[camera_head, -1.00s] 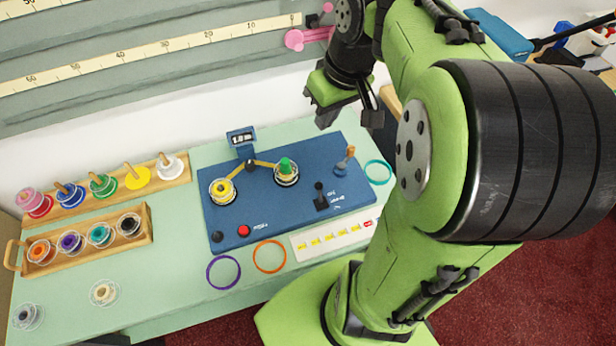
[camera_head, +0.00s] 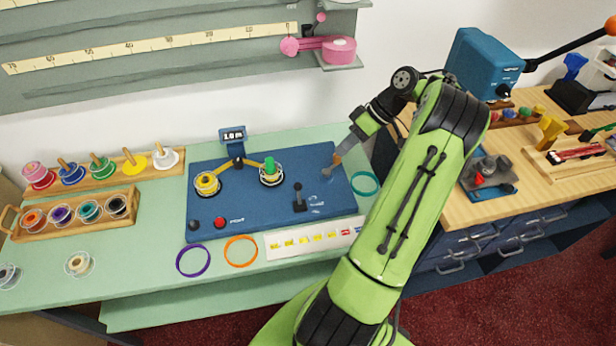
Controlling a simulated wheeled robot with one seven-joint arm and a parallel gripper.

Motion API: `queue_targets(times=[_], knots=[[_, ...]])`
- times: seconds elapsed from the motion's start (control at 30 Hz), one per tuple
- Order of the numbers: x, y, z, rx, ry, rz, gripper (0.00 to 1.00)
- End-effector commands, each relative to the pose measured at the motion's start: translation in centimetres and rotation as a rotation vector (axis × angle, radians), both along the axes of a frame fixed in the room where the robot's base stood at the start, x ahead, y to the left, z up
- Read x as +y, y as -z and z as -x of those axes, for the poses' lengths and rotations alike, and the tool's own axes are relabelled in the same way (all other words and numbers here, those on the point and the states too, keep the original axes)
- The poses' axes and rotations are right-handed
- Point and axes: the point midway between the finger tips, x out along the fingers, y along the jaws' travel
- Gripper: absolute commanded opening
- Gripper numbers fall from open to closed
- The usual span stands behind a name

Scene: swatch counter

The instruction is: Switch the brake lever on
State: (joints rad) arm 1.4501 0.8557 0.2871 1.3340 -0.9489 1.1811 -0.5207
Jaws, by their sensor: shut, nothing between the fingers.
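A blue winding board (camera_head: 255,225) lies on the pale green counter. A black lever (camera_head: 298,190) stands roughly upright on a small black base at the board's right-hand part, with small white lettering beside it that I cannot read. I take it as the brake lever. A second handle, tan-tipped (camera_head: 337,159), stands behind and to the right of it. My gripper (camera_head: 346,147) is shut and empty, right by the tan tip. I cannot tell whether they touch. It is behind and to the right of the black lever, apart from it.
Yellow (camera_head: 207,184) and green (camera_head: 270,171) spools sit on the board, with a red button (camera_head: 220,222) at its front. Purple (camera_head: 193,260), orange (camera_head: 240,251) and teal (camera_head: 365,183) rings lie around it. Racks of spools are at left; a wooden workbench (camera_head: 470,216) is at right.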

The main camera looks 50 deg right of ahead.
Motion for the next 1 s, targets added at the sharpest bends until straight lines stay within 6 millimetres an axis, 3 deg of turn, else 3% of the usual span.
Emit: queue_targets(times=[0.17,0.53,0.77,1.0], knots=[[1.0,1.9,-0.7,0.003,-0.004,-0.001,0.00],[4.9,8.5,-3.7,0.004,-0.003,-0.003,0.00],[8.2,7.5,-3.7,0.002,-0.001,0.000,0.00],[8.7,7.3,-3.7,0.001,0.000,0.000,0.00]])
